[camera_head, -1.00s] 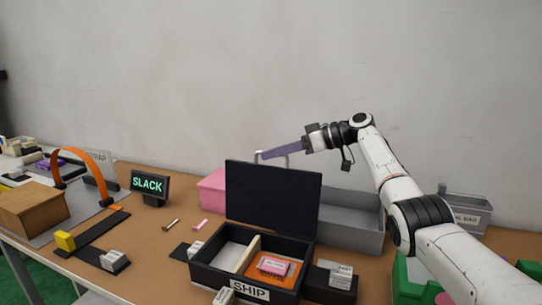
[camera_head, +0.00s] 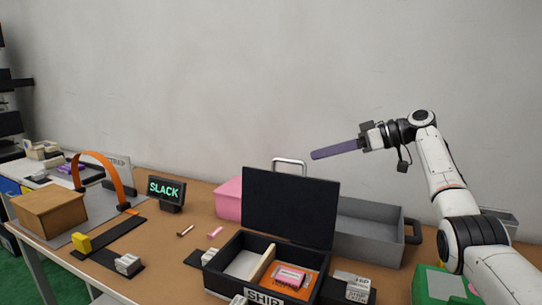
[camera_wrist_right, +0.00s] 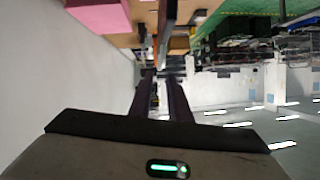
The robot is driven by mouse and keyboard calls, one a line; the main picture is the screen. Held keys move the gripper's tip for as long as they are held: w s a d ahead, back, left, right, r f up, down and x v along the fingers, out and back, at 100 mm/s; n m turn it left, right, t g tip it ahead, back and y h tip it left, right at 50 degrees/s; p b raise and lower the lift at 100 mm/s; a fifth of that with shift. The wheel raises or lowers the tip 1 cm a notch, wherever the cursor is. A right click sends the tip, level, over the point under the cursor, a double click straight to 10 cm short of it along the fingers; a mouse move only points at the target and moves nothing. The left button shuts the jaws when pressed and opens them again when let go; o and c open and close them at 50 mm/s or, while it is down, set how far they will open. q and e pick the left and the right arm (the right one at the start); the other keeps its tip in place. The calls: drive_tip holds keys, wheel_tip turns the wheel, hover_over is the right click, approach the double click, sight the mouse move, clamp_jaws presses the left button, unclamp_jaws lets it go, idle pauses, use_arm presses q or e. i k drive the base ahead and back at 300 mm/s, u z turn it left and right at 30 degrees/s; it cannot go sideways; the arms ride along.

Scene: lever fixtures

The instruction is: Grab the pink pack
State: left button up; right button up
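A small pink pack (camera_head: 290,277) with a pale label lies on an orange piece (camera_head: 309,287) in the right compartment of the black SHIP box (camera_head: 228,287). The box's black lid (camera_head: 290,209) stands raised at its back. My right gripper (camera_head: 315,155) is high above and behind the lid, pointing left, well apart from the pack. In the right wrist view its two dark fingers (camera_wrist_right: 163,75) show a gap with nothing between them. My left gripper is not in view.
A larger pink box (camera_head: 229,199) stands behind the lid's left side, also showing in the right wrist view (camera_wrist_right: 95,15). A grey bin (camera_head: 372,236) is right of the lid. A SLACK sign (camera_head: 166,189), orange arch (camera_head: 103,165) and cardboard box (camera_head: 48,212) stand left.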

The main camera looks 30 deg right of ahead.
sight(286, 276)
drive_tip(key=k, duration=1.5)
